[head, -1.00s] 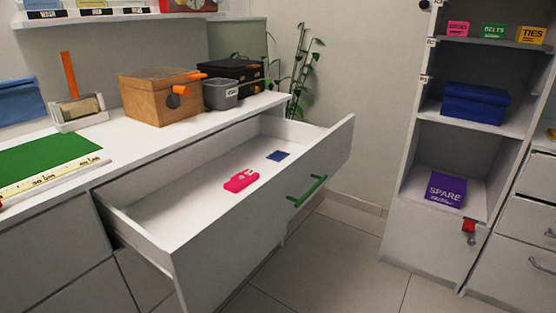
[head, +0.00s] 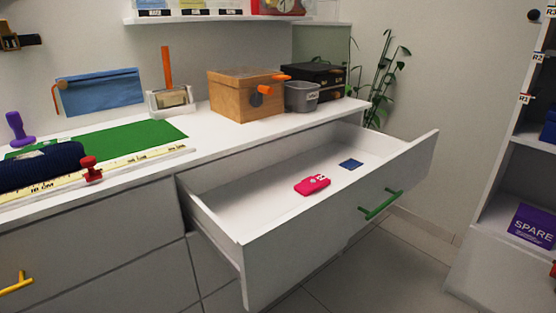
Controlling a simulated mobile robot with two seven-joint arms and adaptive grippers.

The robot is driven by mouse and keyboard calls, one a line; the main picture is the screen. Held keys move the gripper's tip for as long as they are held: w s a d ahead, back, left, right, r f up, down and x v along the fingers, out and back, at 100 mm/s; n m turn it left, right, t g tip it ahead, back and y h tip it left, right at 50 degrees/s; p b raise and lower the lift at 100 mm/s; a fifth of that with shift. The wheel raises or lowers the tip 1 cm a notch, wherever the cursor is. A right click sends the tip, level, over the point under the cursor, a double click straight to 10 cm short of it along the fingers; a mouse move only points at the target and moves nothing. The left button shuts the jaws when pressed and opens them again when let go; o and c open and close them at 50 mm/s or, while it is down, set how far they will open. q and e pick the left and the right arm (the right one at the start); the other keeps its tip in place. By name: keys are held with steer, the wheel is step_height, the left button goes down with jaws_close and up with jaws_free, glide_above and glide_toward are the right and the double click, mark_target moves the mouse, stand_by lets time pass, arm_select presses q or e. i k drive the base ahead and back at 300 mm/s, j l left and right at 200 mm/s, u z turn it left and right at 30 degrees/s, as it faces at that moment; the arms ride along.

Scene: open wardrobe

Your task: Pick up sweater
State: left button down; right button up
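A dark navy knitted bundle (head: 42,168), which looks like the sweater, lies at the left edge of the white counter in the head view. Its left part is cut off by the picture edge. It rests on or against the green mat (head: 135,138) and the ruler strip. Neither of my grippers is in view.
An open white drawer (head: 262,172) juts out below the counter (head: 205,137), holding a pink item (head: 312,185) and a blue square (head: 350,164). A red knobbed object (head: 91,170) and purple stamp-like object (head: 17,128) flank the bundle. A wooden box (head: 240,97) stands behind.

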mark_target(30, 166)
steer(key=u, duration=1.25)
